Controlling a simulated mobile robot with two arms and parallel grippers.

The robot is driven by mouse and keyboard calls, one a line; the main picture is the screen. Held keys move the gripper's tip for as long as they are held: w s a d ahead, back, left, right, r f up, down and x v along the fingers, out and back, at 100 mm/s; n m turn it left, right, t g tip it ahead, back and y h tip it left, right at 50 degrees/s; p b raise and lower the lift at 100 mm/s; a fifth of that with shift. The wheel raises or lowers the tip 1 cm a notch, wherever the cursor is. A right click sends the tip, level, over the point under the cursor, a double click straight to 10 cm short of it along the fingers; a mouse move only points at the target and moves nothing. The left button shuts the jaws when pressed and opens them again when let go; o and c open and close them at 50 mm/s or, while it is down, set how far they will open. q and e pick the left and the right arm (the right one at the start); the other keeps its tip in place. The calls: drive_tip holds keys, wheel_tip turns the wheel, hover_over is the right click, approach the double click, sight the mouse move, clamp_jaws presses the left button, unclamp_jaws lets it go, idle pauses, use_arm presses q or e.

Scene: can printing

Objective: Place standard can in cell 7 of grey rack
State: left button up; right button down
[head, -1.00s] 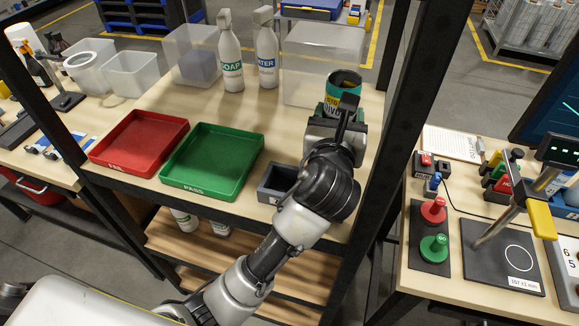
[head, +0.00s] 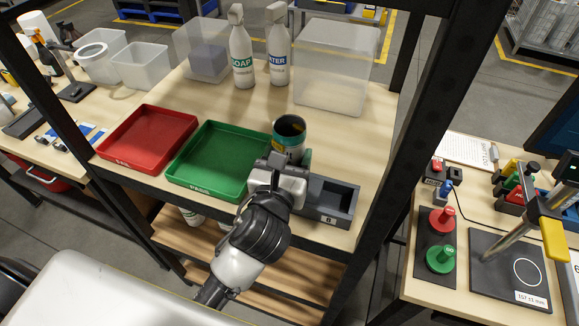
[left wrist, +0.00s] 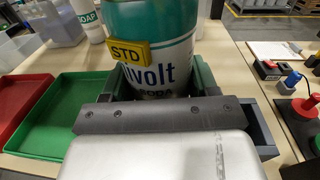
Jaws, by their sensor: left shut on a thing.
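The standard can (head: 288,137) is teal and white, open at the top and upright. In the left wrist view the can (left wrist: 172,68) carries a yellow "STD" tag. My left gripper (head: 287,160) is shut around its sides. The grey rack (head: 345,205) is at the shelf's front edge, with an empty right cell labelled 8. The can is over the rack's left part, which the gripper and wrist hide. I cannot tell whether the can's base is inside a cell. The rack's right end also shows in the left wrist view (left wrist: 262,135). My right gripper is out of view.
A green PASS tray (head: 212,160) is close left of the can, with a red FAIL tray (head: 148,137) beyond it. Soap (head: 242,55) and water (head: 278,55) bottles and a clear bin (head: 335,65) stand behind. A dark post (head: 422,110) rises at right.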

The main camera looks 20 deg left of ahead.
use_arm(q)
wheel_tip(320, 180, down, 4)
drive_tip(key=shift+r, duration=0.15)
drive_tip(key=o, duration=1)
drive_tip(key=shift+c, duration=0.2)
